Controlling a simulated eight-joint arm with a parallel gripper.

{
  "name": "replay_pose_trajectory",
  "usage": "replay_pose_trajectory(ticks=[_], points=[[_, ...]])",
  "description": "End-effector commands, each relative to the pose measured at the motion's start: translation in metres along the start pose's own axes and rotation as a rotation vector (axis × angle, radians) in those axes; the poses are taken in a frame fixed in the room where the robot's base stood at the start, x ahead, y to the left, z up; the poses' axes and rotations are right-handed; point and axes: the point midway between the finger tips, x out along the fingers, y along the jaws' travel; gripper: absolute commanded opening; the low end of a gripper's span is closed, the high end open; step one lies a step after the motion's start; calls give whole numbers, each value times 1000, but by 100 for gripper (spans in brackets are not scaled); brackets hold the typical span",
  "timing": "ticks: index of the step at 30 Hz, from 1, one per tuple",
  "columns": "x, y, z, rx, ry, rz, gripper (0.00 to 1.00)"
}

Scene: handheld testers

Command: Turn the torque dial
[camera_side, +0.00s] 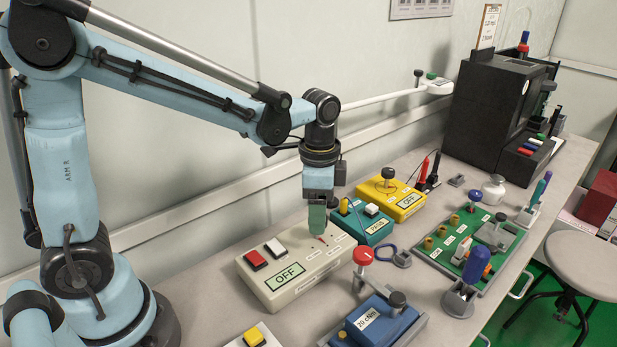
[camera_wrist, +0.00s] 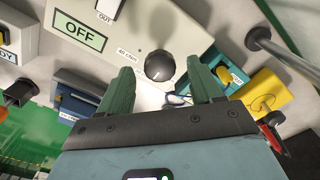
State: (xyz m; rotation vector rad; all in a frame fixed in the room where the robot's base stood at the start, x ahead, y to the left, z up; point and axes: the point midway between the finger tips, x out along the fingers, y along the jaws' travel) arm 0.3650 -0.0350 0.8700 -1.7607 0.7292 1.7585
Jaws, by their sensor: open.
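A cream box (camera_side: 252,276) stands in the middle of the bench, with a red button, a white button and a display reading OFF. In the wrist view, the same box (camera_wrist: 190,18) carries a round black dial (camera_wrist: 159,66) with a small label to its left that is too blurred to read surely. My gripper (camera_side: 317,236) points down over the box's right part and hides the dial in the side view. In the wrist view, my gripper (camera_wrist: 161,73) is open, with one green finger on each side of the dial and visible gaps between.
A teal box (camera_side: 361,224) and a yellow box (camera_side: 398,203) stand close behind the gripper. A red-topped knob (camera_side: 363,256) and a blue unit (camera_side: 384,325) marked 20 cNm stand in front. A green board (camera_side: 462,255) with several tools lies to the right.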

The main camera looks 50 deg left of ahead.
Motion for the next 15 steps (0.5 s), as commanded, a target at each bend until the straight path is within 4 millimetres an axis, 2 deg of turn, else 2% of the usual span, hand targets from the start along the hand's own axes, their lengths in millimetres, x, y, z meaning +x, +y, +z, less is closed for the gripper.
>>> replay_pose_trajectory(ticks=[4,13,15], points=[[7,0,0,0,0,0,65],[8,0,0,0,0,0,65],[8,0,0,0,0,0,54]])
